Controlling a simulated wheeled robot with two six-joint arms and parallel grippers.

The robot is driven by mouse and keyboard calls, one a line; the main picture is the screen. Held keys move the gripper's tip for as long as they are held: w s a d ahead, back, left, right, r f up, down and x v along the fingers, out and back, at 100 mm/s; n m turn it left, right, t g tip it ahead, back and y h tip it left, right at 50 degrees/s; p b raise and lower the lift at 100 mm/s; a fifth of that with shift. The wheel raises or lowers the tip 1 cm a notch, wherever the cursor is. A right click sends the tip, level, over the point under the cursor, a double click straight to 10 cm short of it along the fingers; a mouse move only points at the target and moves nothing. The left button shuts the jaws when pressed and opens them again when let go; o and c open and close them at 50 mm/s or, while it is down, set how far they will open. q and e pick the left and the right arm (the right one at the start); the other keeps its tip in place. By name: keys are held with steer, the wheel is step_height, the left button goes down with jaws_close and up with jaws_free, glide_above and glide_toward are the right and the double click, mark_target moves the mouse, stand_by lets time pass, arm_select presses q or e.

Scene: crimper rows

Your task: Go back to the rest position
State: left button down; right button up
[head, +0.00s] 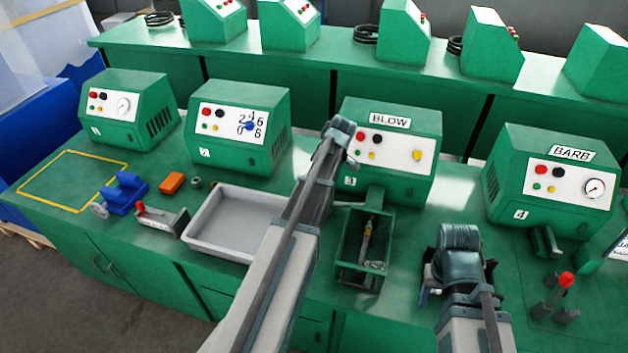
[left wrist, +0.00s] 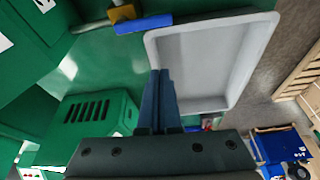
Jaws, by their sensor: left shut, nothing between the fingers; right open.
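My left arm reaches up across the middle of the head view, over the bench, and its elbow-like end covers part of the machine marked BLOW (head: 398,118). The left gripper's fingertips do not show clearly there. In the left wrist view my left gripper (left wrist: 160,76) is shut and empty, its dark fingers together in front of the grey tray (left wrist: 258,45). My right gripper (head: 458,278) is over the right part of the bench, left of the red-tipped lever (head: 566,280). It is open and holds nothing that I can see.
The grey tray also shows in the head view (head: 208,240), left of a green open box (head: 345,270). A blue fixture (head: 124,196), an orange block (head: 172,182) and a yellow outline (head: 35,187) lie further left. The machine marked BARB (head: 515,160) stands behind the right gripper.

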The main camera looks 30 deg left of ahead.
arm_select(q)
steer(key=s+d+m+h, duration=0.1)
steer(key=s+d+m, duration=0.5)
steer(key=d, duration=0.4)
steer(key=s+d+f+m, duration=0.1)
steer(key=s+d+m, duration=0.6)
steer(key=d+m, duration=0.2)
steer(key=s+d+m+h, duration=0.1)
steer(key=s+d+m, duration=0.6)
steer(key=d, duration=0.5)
steer(key=shift+s+f+m+h+b, duration=0.15)
steer(key=shift+f+m+h+b, duration=0.2)
steer(key=shift+m, duration=0.35)
